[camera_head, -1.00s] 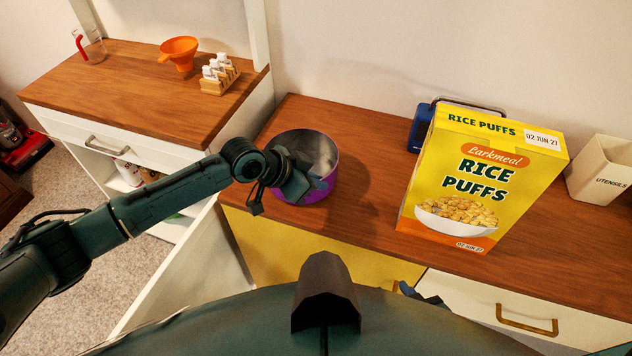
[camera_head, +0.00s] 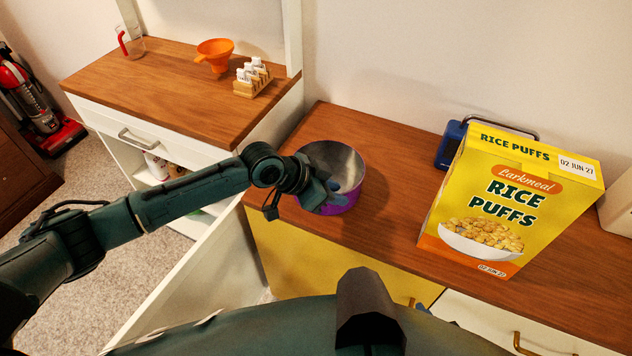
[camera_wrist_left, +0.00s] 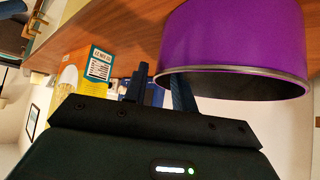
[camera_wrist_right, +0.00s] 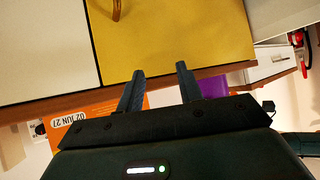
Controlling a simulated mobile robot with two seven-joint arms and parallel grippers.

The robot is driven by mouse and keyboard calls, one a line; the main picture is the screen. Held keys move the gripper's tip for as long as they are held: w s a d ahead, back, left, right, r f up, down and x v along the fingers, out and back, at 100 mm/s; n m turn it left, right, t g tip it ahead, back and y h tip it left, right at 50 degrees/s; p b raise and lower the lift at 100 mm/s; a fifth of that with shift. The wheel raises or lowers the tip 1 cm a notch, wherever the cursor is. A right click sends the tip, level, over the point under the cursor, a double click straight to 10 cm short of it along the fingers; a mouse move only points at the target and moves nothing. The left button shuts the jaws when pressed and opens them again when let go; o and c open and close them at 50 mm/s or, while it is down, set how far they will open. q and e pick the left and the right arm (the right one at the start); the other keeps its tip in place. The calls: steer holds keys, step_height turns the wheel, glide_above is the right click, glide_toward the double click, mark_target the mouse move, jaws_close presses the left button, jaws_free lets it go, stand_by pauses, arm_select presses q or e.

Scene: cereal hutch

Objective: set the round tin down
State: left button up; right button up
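The round tin (camera_head: 345,203) is purple, open at the top and upright near the counter's front edge. I cannot tell whether its base touches the wood. My left gripper (camera_head: 324,193) is at its near left rim. In the left wrist view, the fingers (camera_wrist_left: 160,72) stand apart on either side of the tin's wall (camera_wrist_left: 235,35), one outside and one reaching past the rim; a gap shows between them. Part of that finger is hidden by the tin. My right gripper (camera_wrist_right: 160,70) is open and empty, below the counter front in its wrist view.
A yellow Rice Puffs box (camera_head: 515,205) stands to the right, with a blue object (camera_head: 452,145) behind it. A higher side counter (camera_head: 180,95) at left holds an orange funnel (camera_head: 215,52) and a small rack (camera_head: 252,80). Bare wood (camera_head: 400,170) lies between tin and box.

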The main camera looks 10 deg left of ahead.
arm_select(q)
steer(key=v, duration=0.9)
steer(key=s+d+f+n+t+h, duration=0.2)
steer(key=s+d+f+n+t, duration=0.15)
steer(key=s+f, duration=0.2)
steer(key=s+a+f+n+t+y, duration=0.2)
steer(key=s+a+f+n+y, duration=0.4)
steer(key=s+a+f, duration=0.3)
steer(key=s+a, duration=0.1)
steer(key=s, duration=0.1)
steer(key=shift+s+f+t+y, duration=0.3)
steer(key=shift+s+f+t, duration=0.05)
steer(key=shift+s+f, duration=0.05)
